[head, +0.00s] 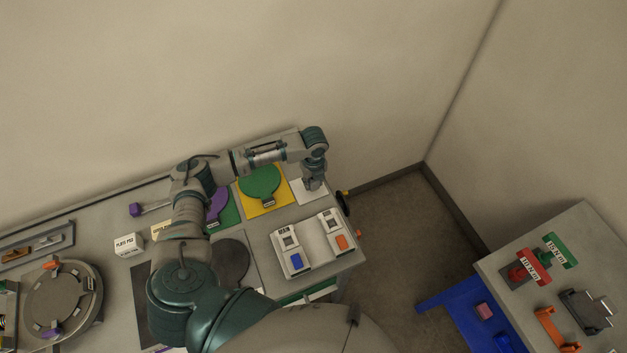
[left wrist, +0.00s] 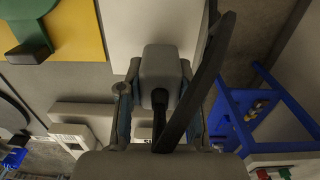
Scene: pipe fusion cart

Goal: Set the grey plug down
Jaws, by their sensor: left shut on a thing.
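My left gripper (head: 313,184) points down over the white pad (head: 299,194) at the back right of the bench. In the left wrist view my left gripper (left wrist: 158,95) is shut on the grey plug (left wrist: 161,62), a block with rounded edges held between the two fingers. The white pad (left wrist: 125,25) lies behind the plug there. I cannot tell whether the plug touches the pad. In the head view the plug is too small to tell from the gripper. My right gripper is not in view.
Left of the white pad lies a yellow pad (head: 278,205) with a green disc (head: 260,181). Two white boxes with blue and orange parts (head: 291,250) stand in front. The bench's right edge is close. A blue frame (head: 470,308) and a second table (head: 540,240) stand farther right.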

